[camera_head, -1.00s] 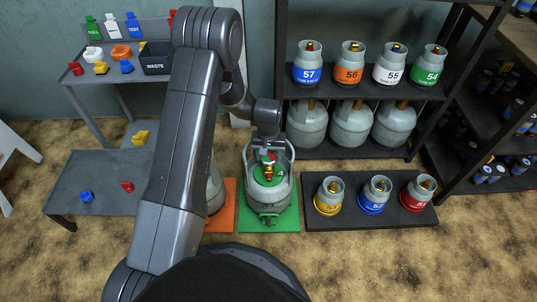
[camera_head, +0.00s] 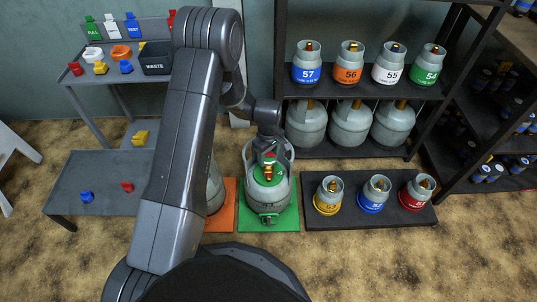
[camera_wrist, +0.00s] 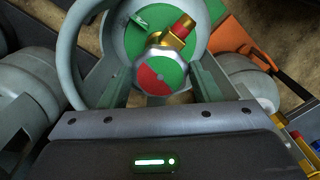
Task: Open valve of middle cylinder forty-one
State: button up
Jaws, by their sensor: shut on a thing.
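A grey cylinder with a green top (camera_head: 267,190) stands upright on a green mat (camera_head: 289,218); I cannot read its number. Its valve knob (camera_wrist: 160,76), with red and green sectors, sits in the middle of the top inside the grey collar (camera_wrist: 72,40). A brass outlet with a red band (camera_wrist: 180,32) sticks out beside the knob. My gripper (camera_wrist: 160,82) comes from above, one finger on each side of the knob, and is shut on it. In the head view my gripper (camera_head: 268,150) is small and partly hidden by the collar.
A second grey cylinder (camera_head: 214,190) on an orange mat (camera_head: 222,222) stands close on the left, partly behind my arm. A low dark platform (camera_head: 400,222) with three small cylinders is at the right. A black shelf (camera_head: 365,93) with more cylinders stands behind.

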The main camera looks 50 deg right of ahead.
aim_at(269, 157)
jog(key=shift+n, duration=0.6)
jog(key=o, duration=1)
jog(key=shift+r, duration=0.1)
notch_tip(269, 157, up, 14)
jog(key=p, duration=0.4)
jog(key=shift+f, duration=0.2)
notch_tip(269, 157, down, 14)
jog(key=b, duration=0.4)
jog(key=shift+r, duration=0.1)
jog(key=shift+r, duration=0.1)
